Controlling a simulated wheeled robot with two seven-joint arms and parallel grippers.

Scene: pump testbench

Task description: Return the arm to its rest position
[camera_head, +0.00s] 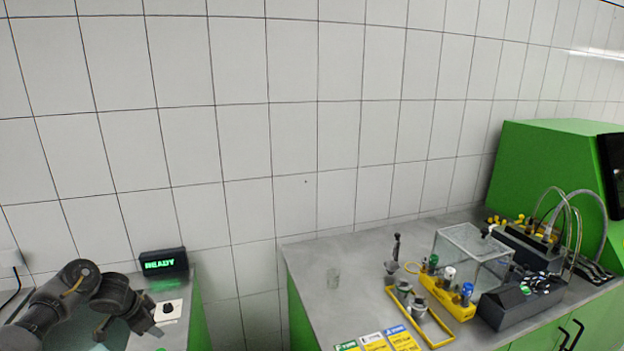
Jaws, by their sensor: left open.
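My left arm (72,290) comes in at the lower left, bent, with dark grey links. My left gripper (128,332) hangs at its end, pointing down over the left counter, with its fingers apart. I see nothing held between the fingers. My right arm and right gripper are out of the picture.
A black display reading READY (163,262) and a white plate with a black knob (168,310) are beside the gripper. A gap separates this counter from the grey right counter (325,265), which bears a yellow tray (447,342), a clear box (470,250) and a green machine (545,165).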

